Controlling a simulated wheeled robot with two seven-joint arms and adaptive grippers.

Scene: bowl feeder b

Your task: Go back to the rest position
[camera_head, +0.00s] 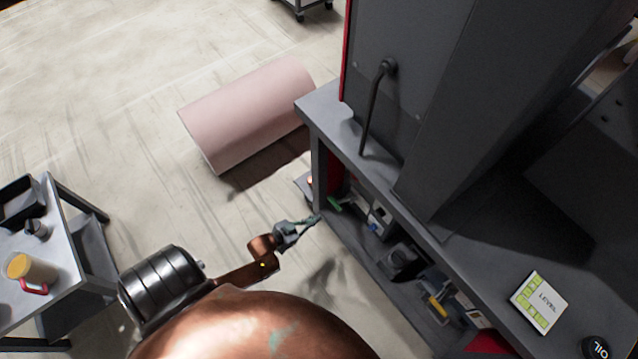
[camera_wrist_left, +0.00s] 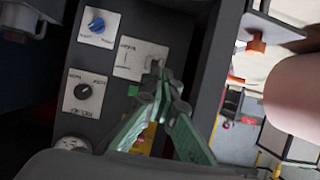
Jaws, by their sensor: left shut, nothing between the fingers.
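My left gripper (camera_head: 314,219) is in the middle of the head view, at the lower front of the dark machine (camera_head: 430,110). Its greenish fingers are shut with nothing between them. In the left wrist view the fingertips (camera_wrist_left: 163,82) point at a control panel. That panel carries a blue knob (camera_wrist_left: 97,25), a black knob (camera_wrist_left: 84,92) and a white plate (camera_wrist_left: 140,60) behind the fingers. I cannot tell whether the fingertips touch the panel. My right gripper is not in view.
A pink cylinder (camera_head: 245,105) lies on the floor beyond my left gripper. A side table (camera_head: 60,270) with a yellow mug (camera_head: 32,269) stands at the left. A level box (camera_head: 540,301) lies on the machine's ledge. The floor between table and machine is open.

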